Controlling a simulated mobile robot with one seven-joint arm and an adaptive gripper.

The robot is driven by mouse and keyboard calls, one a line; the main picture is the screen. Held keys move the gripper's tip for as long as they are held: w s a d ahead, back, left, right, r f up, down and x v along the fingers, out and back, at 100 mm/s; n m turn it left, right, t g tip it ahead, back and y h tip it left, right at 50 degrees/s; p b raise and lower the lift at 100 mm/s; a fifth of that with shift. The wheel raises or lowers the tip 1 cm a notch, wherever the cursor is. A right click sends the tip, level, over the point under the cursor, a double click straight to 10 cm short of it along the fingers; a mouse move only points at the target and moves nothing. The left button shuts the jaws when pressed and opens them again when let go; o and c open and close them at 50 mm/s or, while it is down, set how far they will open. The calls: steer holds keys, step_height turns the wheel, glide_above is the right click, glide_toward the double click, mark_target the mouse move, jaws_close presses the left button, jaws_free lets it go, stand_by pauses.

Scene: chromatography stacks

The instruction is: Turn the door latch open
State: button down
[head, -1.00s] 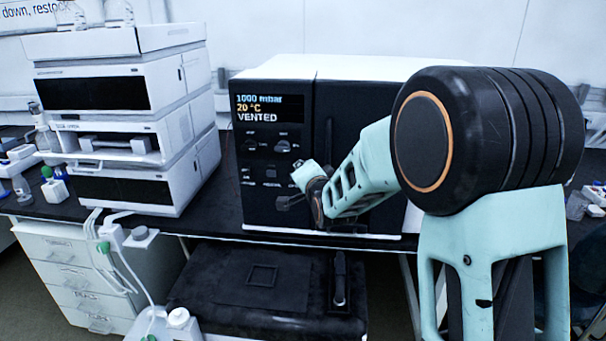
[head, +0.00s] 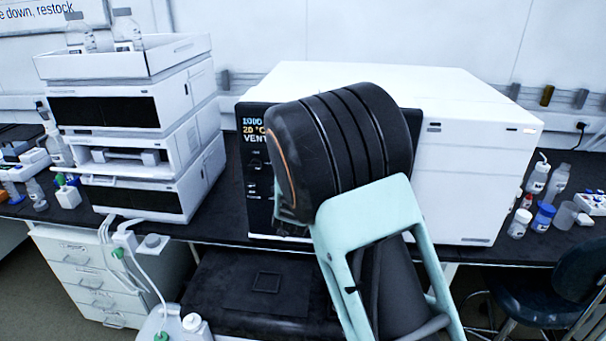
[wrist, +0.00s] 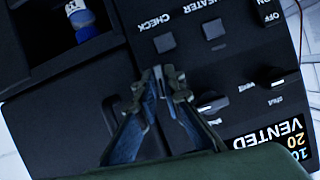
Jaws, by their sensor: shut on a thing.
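The instrument is a white box (head: 480,150) with a black front panel. Its screen (wrist: 268,138) reads VENTED and appears upside down in the wrist view. My gripper (wrist: 158,76) is at the dark front, beside the buttons and knobs. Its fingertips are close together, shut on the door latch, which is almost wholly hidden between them. The latch's angle cannot be made out. A dark handle-like bar (wrist: 111,116) shows left of the fingers. In the head view my arm hides the gripper and most of the front.
Two knobs (wrist: 270,78) and push buttons (wrist: 214,29) lie close to the fingers. A blue and white bottle (wrist: 88,22) stands in a dark opening. A module stack (head: 130,130) stands at left, bottles (head: 540,215) at right. Black equipment (head: 265,290) sits below the bench.

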steer(key=shift+w+r+n+h+p, duration=0.1)
steer(key=shift+r+n+h+p, duration=0.25)
steer(key=shift+p, duration=0.45)
steer(key=shift+f, duration=0.1)
steer(key=c, duration=2.1)
jaws_free()
steer(key=shift+o, duration=0.3)
steer(key=shift+f, duration=0.2)
steer(key=v, duration=1.2)
